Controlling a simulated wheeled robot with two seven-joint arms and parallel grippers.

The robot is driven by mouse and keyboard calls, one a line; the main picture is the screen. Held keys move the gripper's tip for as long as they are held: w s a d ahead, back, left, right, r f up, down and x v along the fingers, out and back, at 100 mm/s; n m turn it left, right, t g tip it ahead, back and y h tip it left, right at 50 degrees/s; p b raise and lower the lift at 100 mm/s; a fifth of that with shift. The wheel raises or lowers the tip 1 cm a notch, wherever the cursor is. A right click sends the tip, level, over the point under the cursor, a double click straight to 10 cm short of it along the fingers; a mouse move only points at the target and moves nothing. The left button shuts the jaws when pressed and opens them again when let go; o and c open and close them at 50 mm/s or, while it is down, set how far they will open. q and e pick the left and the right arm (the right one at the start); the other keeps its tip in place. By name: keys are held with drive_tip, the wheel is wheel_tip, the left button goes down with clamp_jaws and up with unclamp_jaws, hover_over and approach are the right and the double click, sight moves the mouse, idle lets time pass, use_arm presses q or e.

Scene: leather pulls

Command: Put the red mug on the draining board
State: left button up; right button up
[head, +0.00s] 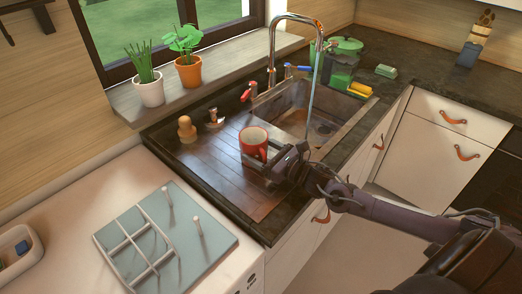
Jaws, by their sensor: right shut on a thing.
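The red mug (252,140) is upright over the draining board (215,160), the ribbed brown surface left of the sink. I cannot tell whether its base touches the board. My right gripper (268,158) comes in from the right and is shut on the red mug at its right side. The gripper hides part of the mug's lower right. My left gripper is not in view.
The sink (308,112) with its tall tap (273,50) lies right of the mug. A wooden figure (187,129) stands at the board's back left. Potted plants (188,73) line the sill.

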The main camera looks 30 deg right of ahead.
drive_tip(key=shift+f, duration=0.1)
drive_tip(key=o, duration=1.2)
drive_tip(key=shift+r, duration=0.25)
drive_tip(key=v, duration=0.3)
drive_tip(key=b+v, duration=0.1)
drive_tip(key=shift+s+d+f, duration=0.15)
drive_tip(key=shift+s+f, duration=0.15)
drive_tip(key=shift+s, duration=0.1)
drive_tip(key=v, duration=0.5)
drive_tip(key=shift+s+d+r+p, duration=0.1)
drive_tip(key=shift+s+r+p, duration=0.05)
drive_tip(key=shift+s+p, duration=0.2)
drive_tip(key=shift+s+d, duration=0.3)
drive_tip(key=shift+s, duration=0.35)
